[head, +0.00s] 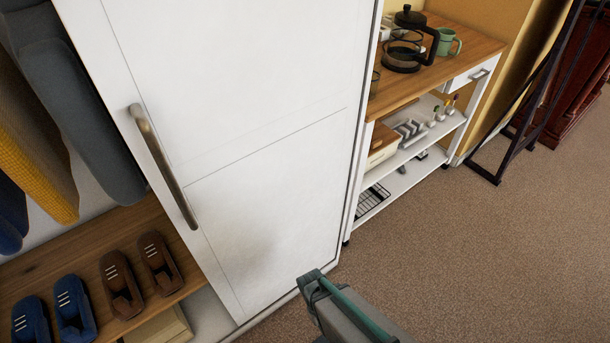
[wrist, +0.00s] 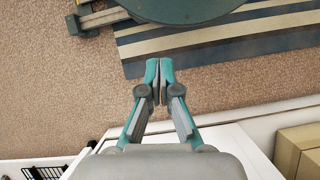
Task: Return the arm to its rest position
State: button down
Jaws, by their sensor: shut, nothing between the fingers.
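My gripper (wrist: 159,78) shows in the wrist view with its two teal and grey fingers together at the tips, shut and empty. It hangs above brown carpet (wrist: 70,90), and the top edge of a white unit (wrist: 230,140) lies below it in the picture. In the head view, a teal and grey part of my arm shows at the bottom, in front of the lower edge of a white wardrobe door (head: 260,170). I cannot tell whether it touches the door. The rest of my arm is out of frame.
The door's long handle (head: 160,165) sticks out at left. An open wardrobe shelf (head: 70,240) holds shoes. A wood-topped trolley (head: 455,55) with a coffee press (head: 405,45) stands right. Carpet is clear at lower right. A striped rug (wrist: 220,52) and boxes (wrist: 297,145) show in the wrist view.

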jog(key=s+d+m+g+y+p, duration=0.2)
jog(key=s+d+m, duration=0.3)
jog(key=d, duration=0.5)
jog(key=shift+s+f+m+y, duration=0.15)
jog(key=shift+s+m+y, duration=0.2)
jog(key=shift+s, duration=0.4)
jog(key=shift+a, duration=0.1)
dwell(0.4)
